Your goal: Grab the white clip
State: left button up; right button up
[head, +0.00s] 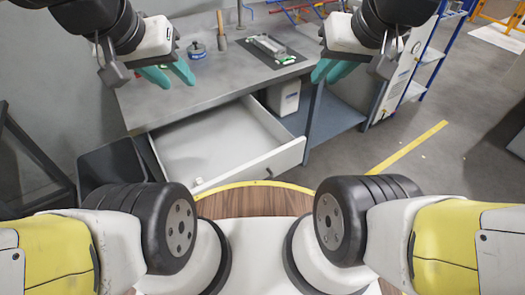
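A small white piece (198,181), possibly the white clip, is at the front left of the open drawer (235,140); it is too small to make out its shape. My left gripper (179,84) has teal fingers that stand apart, with nothing between them; it shows over the left part of the workbench, above the drawer in the picture. My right gripper (320,81) also has its teal fingers apart and empty, at the right end of the bench. Both grippers are well away from the white piece.
The grey workbench (215,90) bears a dark mat (288,47) with a metal device (268,46), a blue round tin (197,50) and a brown-handled tool (221,30). A black bin (110,165) stands left of the drawer. A white container (284,97) is on the shelf below.

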aim_at(199, 182)
jog(key=k+j+u, duration=0.1)
jog(key=u, duration=0.15)
jog(key=j+u, duration=0.25)
jog(key=k+j+u, duration=0.25)
jog(key=u, duration=0.2)
jog(key=k, duration=0.15)
